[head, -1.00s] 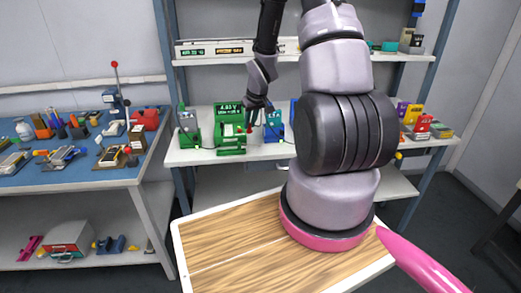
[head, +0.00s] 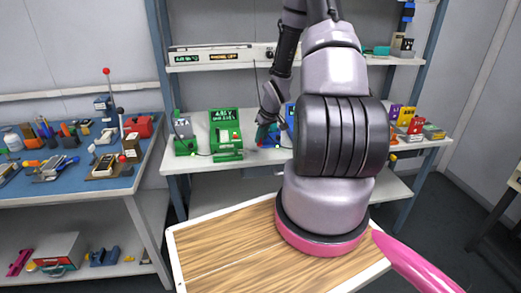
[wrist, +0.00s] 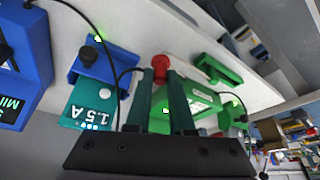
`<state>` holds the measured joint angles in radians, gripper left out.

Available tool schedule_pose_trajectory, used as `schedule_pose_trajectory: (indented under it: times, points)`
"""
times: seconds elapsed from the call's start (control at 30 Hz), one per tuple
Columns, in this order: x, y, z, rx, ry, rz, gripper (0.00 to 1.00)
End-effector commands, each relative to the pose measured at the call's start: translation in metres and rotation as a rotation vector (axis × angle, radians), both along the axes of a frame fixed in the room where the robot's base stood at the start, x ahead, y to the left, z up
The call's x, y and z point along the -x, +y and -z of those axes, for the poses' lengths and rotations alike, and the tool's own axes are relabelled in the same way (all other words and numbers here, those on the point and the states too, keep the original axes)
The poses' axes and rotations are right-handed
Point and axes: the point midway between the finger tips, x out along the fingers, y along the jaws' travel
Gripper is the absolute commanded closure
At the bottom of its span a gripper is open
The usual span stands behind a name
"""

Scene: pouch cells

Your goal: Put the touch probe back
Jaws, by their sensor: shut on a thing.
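The touch probe (wrist: 160,65) shows as a red, rounded piece at the fingertips in the wrist view; the rest of it is hidden by the fingers. My gripper (wrist: 162,78) is shut on it, its two dark teal fingers close together. In the head view my gripper (head: 268,120) hangs over the shelf, in front of a blue and teal unit and right of the green meter (head: 225,130). The green meter (wrist: 195,98) is behind the fingers in the wrist view. I cannot tell whether the probe touches anything.
A blue unit with a teal "1.5 A" face (wrist: 92,100) and a larger blue meter (wrist: 22,65) stand left in the wrist view, with black cables nearby. A small green unit (head: 185,135) stands left of the meter. The wooden-topped board (head: 215,260) is bare.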

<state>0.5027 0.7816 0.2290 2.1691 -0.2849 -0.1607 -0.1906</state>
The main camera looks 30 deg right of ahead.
Motion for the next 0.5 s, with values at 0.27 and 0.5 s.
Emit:
schedule_pose_trajectory:
  times: [0.27,0.5]
  points:
    - [0.001,0.001,0.027,-0.001,0.003,0.001,1.00]
    - [0.000,0.000,0.050,0.000,-0.001,0.000,1.00]
